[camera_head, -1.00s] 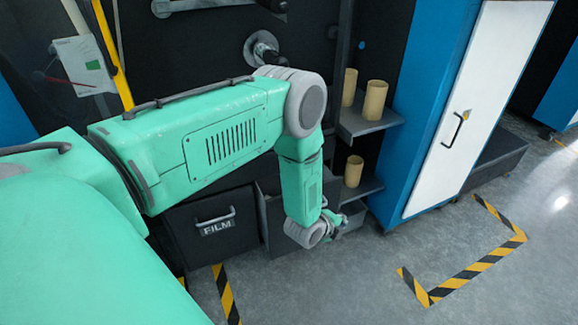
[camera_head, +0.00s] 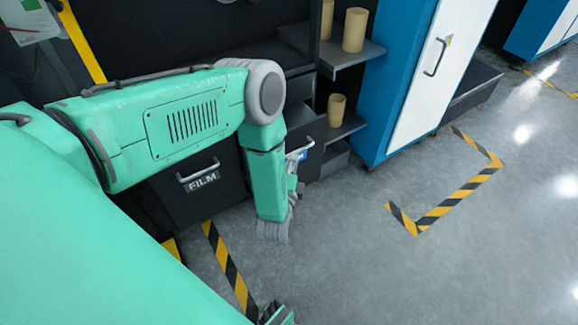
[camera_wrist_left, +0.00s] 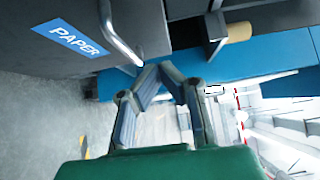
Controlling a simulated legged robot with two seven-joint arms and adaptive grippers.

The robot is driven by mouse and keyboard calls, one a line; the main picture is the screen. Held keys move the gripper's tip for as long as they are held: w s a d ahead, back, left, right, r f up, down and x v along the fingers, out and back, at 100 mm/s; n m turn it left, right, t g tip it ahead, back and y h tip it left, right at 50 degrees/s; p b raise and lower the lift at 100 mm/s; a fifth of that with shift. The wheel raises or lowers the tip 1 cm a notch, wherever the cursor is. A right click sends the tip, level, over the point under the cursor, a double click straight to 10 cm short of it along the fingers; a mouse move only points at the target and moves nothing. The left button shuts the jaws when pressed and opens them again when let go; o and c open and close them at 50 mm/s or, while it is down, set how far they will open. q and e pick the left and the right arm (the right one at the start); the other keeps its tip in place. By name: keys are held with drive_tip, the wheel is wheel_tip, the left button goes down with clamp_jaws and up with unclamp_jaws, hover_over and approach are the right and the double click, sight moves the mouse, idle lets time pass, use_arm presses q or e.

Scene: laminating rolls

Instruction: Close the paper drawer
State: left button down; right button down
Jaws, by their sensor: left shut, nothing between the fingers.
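The dark paper drawer has a metal handle (camera_wrist_left: 120,32) and a blue PAPER label (camera_wrist_left: 72,38), close by at the upper left of the left wrist view. In the head view its front (camera_head: 310,158) shows partly behind my left arm, and how far out it stands is hard to tell. My left gripper (camera_head: 295,184) is small and partly hidden beside my forearm, just in front of this drawer. In the left wrist view its fingertips (camera_wrist_left: 160,68) meet, empty, beside the lower end of the handle. Contact cannot be made out.
The FILM drawer (camera_head: 197,186) with its own handle is to the left, behind my left arm. Tan rolls (camera_head: 354,30) stand on shelves above and right. A blue cabinet (camera_head: 395,90) with a white door is further right. The grey floor (camera_head: 350,240) in front is clear.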

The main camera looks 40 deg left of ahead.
sight(291, 135)
use_arm(q)
drive_tip(key=b+x, duration=0.1)
drive_tip(key=x, duration=0.3)
drive_tip(key=shift+a+f, duration=0.1)
drive_tip(key=shift+f, duration=0.05)
drive_tip(key=a, duration=0.1)
drive_tip(key=w+a+b, duration=0.1)
drive_tip(key=a, duration=0.1)
drive_tip(key=shift+w+a+f+b, duration=0.15)
drive_tip(key=shift+a+b, duration=0.15)
drive_tip(key=shift+w+a, duration=0.15)
drive_tip(key=shift+a, duration=0.05)
drive_tip(key=shift+d, duration=0.1)
drive_tip(key=shift+r, duration=0.25)
